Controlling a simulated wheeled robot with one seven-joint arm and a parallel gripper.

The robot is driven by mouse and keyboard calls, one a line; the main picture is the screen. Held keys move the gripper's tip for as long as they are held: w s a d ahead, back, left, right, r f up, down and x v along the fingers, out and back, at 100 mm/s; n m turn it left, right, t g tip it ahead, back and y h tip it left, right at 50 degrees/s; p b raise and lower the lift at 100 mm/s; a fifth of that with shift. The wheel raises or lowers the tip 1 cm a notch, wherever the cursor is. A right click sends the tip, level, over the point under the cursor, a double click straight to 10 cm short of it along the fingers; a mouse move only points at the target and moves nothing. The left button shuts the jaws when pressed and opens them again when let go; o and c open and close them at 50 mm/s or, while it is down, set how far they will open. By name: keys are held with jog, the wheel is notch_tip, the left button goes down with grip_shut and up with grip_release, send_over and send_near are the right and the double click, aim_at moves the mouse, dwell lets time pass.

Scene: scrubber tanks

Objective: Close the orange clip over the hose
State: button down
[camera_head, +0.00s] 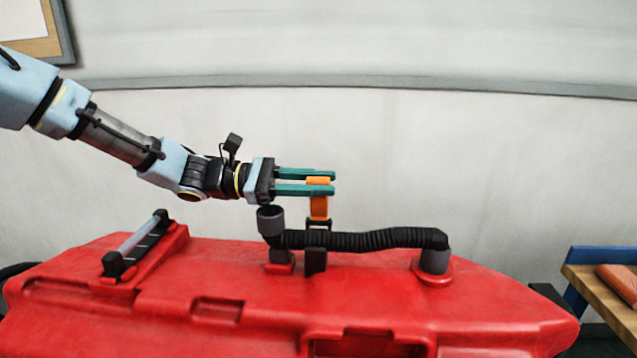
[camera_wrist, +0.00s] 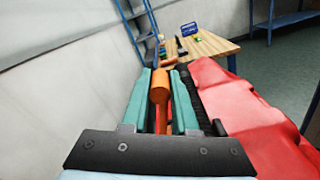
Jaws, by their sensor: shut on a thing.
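The orange clip (camera_head: 319,207) stands upright above the black ribbed hose (camera_head: 358,240), on the black bracket that holds the hose. My gripper (camera_head: 322,182) has its two teal fingers shut on the top of the orange clip. In the wrist view, the orange clip (camera_wrist: 159,88) lies between the teal fingers, and part of the hose (camera_wrist: 189,88) shows just right of them. The hose runs along the red tank top (camera_head: 230,285), from a grey upturned end at left to a grey elbow at right. The clip's lower end is partly hidden by the bracket and hose.
A black handle with a grey bar (camera_head: 139,243) rises from the tank at left. A wooden bench (camera_head: 607,285) with an orange-brown item stands at far right. A blue ladder (camera_wrist: 140,30) leans near the wall.

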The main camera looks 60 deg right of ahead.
jog(key=shift+a+f, duration=0.1)
dwell(0.3)
jog(key=c, duration=0.7)
grip_release()
jog(key=shift+w, duration=0.1)
jog(key=shift+b+v, duration=1.4)
jog(key=shift+v, duration=3.9)
